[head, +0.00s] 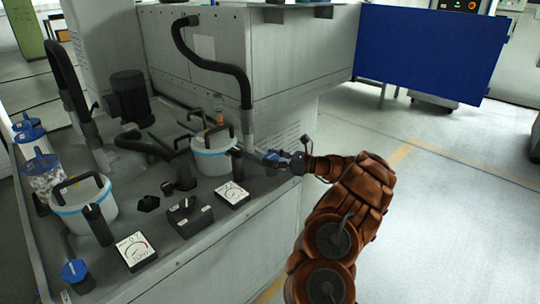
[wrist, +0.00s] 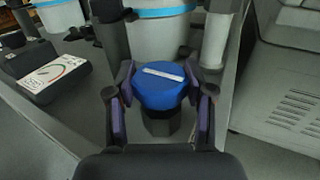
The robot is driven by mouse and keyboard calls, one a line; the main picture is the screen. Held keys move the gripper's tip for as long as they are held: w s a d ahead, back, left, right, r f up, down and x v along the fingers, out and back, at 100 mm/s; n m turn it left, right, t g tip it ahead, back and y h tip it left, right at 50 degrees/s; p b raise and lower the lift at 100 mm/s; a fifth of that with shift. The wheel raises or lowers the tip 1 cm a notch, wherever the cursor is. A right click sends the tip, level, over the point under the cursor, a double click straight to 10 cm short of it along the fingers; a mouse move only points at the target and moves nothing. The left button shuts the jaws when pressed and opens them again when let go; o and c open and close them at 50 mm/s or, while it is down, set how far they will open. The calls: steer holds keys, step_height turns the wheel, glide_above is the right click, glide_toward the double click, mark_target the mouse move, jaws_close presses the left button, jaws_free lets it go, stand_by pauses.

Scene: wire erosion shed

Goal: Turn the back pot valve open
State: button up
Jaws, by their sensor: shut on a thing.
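The back pot (head: 212,160) is a white tub with a blue band and a black handle on the bench. Its valve is a blue knob with a white label strip, clear in the wrist view (wrist: 160,92) on a dark faceted base. My gripper (head: 279,160) reaches in from the right in the head view, at the bench's right edge. In the wrist view its two fingers (wrist: 160,80) are shut on opposite sides of the blue knob. The label strip lies nearly crosswise between the fingers. In the head view my gripper largely hides the knob.
The front pot (head: 82,208) and another blue knob (head: 75,270) stand nearer on the bench. Gauges (head: 135,251) (head: 233,194) and a black box (head: 190,214) lie between. A black hose (head: 222,66) rises behind the back pot. The floor at right is open.

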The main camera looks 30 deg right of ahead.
steer(key=shift+a+f, duration=0.1)
steer(key=shift+a, duration=0.1)
steer(key=o, duration=1.2)
steer(key=shift+d, duration=0.1)
steer(key=shift+d, duration=0.1)
steer(key=shift+s+d, duration=0.2)
steer(key=shift+s, duration=0.05)
steer(key=v, duration=1.1)
steer(key=shift+s+d, duration=0.1)
